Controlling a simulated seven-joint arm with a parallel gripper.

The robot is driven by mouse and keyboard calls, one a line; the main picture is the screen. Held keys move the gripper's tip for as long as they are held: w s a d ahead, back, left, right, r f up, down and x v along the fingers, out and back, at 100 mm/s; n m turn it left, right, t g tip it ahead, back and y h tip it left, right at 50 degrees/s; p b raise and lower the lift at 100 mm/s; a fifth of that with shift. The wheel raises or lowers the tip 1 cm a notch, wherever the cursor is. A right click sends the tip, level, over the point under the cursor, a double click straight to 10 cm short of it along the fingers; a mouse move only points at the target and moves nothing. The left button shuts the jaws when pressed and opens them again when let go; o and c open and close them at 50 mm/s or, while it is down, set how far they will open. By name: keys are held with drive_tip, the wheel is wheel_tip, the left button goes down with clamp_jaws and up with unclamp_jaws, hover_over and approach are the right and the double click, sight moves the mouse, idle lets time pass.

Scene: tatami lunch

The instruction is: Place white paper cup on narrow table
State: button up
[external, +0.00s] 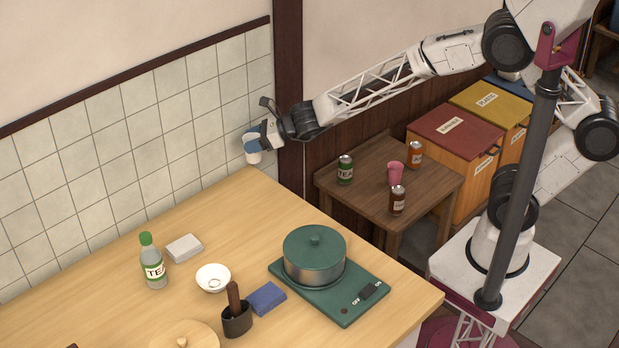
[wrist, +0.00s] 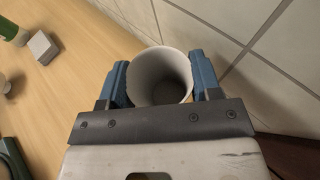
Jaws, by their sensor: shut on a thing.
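The white paper cup (wrist: 160,80) is between the two blue fingers of my gripper (wrist: 159,68), which is shut on it. In the wrist view I look into its open, empty mouth. In the external view the cup (external: 254,158) hangs roughly upright beside the tiled wall, by the far corner of the large light-wood table (external: 130,325). My gripper (external: 262,143) partly hides it there. Its height above the tabletop is hard to tell. A small brown table (external: 366,167) stands to the right, apart from the cup.
The large table holds a green pot (external: 314,258), bottle (external: 153,265), white bowl (external: 213,279) and white box (external: 184,248). Its far corner is clear.

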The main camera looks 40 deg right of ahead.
drive_tip(key=s+d+f, duration=0.1)
drive_tip(key=d+f, duration=0.6)
drive_tip(key=d, duration=0.3)
drive_tip(key=s+d+f, duration=0.2)
drive_tip(key=d+f, duration=0.5)
drive_tip(key=d, duration=0.4)
drive_tip(key=s+d+f, duration=0.4)
drive_tip(key=s+d, duration=0.1)
drive_tip(key=d, duration=0.3)
drive_tip(key=s+d+f, duration=0.4)
drive_tip(key=s+d, duration=0.2)
drive_tip(key=d, duration=0.3)
drive_tip(key=w+d+r+m+t+h, duration=0.3)
drive_tip(key=w+d+r+m+h, duration=0.1)
drive_tip(key=w+d, duration=0.7)
drive_tip(key=shift+w+d+r+m+h, duration=0.2)
drive_tip(key=shift+w+r+m+h, duration=0.25)
drive_tip(key=shift+w+r, duration=0.35)
drive_tip(key=shift+f, duration=0.2)
drive_tip(key=shift+f, duration=2.85)
drive_tip(key=shift+f, duration=0.15)
